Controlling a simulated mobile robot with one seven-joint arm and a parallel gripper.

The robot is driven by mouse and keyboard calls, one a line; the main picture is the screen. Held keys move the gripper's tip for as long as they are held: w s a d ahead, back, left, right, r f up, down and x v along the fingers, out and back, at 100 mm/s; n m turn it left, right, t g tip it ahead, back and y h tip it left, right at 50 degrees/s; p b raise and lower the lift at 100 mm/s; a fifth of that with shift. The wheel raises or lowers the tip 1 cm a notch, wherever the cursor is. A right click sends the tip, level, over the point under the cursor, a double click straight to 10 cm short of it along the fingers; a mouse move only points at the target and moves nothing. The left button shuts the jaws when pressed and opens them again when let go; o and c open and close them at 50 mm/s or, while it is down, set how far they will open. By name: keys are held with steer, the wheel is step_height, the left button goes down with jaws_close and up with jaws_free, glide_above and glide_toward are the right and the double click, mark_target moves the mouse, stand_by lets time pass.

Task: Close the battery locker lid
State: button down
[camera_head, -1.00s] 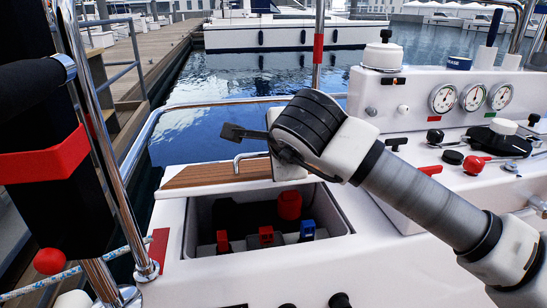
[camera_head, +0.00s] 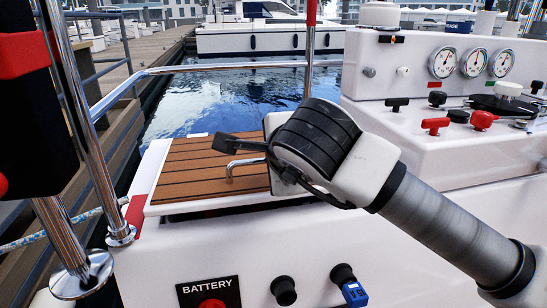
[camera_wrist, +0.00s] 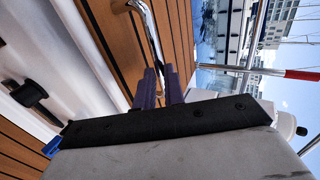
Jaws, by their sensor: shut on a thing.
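The battery locker lid (camera_head: 190,170) has brown teak slats, a white rim and a bent metal handle (camera_head: 231,170). In the head view it lies nearly flat over the locker opening, hiding the inside. A thin dark strip shows under its front edge, so I cannot tell if it is fully seated. My gripper (camera_wrist: 160,88) has purple fingers close together at the end of the handle, which also shows in the wrist view (camera_wrist: 150,30). It is shut on the handle. In the head view the fingers are mostly hidden behind my wrist.
The white locker front carries a BATTERY label (camera_head: 208,290) and black knobs, one with a blue tag (camera_head: 354,293). A console with gauges (camera_head: 472,64) and levers stands right. Chrome posts (camera_head: 85,120) and a rail (camera_head: 225,68) bound the left and back. Water lies beyond.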

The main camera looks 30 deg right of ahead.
stand_by(0.3)
steer(key=c, duration=1.5)
jaws_free()
steer(key=shift+s, duration=0.1)
